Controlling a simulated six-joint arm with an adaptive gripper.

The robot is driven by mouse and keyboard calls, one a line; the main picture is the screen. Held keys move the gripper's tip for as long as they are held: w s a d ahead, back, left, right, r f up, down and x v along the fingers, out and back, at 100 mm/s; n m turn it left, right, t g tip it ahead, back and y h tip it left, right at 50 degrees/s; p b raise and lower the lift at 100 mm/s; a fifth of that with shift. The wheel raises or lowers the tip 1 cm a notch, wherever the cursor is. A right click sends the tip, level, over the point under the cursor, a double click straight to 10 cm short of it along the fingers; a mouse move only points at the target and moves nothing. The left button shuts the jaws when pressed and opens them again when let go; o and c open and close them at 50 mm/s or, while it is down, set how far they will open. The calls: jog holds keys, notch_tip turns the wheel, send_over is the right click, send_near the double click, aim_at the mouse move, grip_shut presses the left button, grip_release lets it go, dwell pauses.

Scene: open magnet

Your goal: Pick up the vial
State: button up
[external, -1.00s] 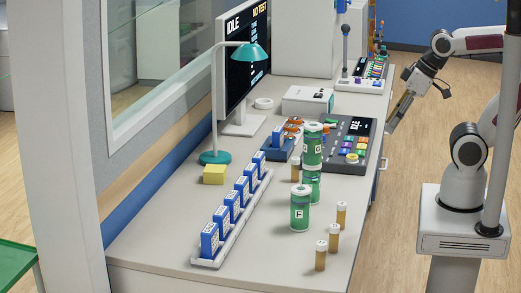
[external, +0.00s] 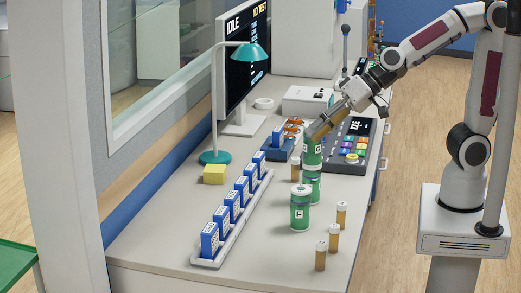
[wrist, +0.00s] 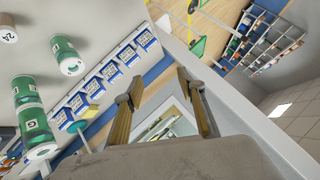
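Several small amber vials with pale caps stand on the desk. In the external view, three are near the front right: a front vial (external: 320,257), one just behind it (external: 334,238) and one farther back (external: 341,215). Another vial (external: 296,169) stands left of the green canisters. In the wrist view, a pale vial cap marked 2A (wrist: 8,29) shows at the top left. My gripper (external: 313,132) is over the desk, overlapping the top of the upper green canister in the external view. Its fingers are apart and empty in the wrist view (wrist: 158,84).
Green canisters stand mid-desk: one marked F (external: 300,210) and a stacked pair with G (external: 312,153) on top. A tray of blue boxes (external: 236,232), a teal lamp (external: 216,157) and a yellow block (external: 214,174) are left. The front of the desk has free room.

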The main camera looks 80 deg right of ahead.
jog(key=w+f+m+h, duration=0.3)
jog(key=f+m+h, duration=0.1)
jog(key=f, duration=0.4)
jog(key=w+f+m+h, duration=0.3)
jog(key=f, duration=0.5)
jog(key=s+d+f+m+g+h, duration=0.1)
jog(key=s+d+f+g+h, duration=0.1)
jog(key=s, duration=0.5)
jog(key=s+d+f+m+g+h, duration=0.2)
jog(key=s+d+f+h, duration=0.2)
jog(key=s+f+h, duration=0.2)
jog(key=shift+s+d+h, duration=0.4)
jog(key=shift+s+h, duration=0.4)
jog(key=shift+h, duration=0.2)
jog(key=shift+d, duration=0.1)
jog(key=shift+x, duration=1.2)
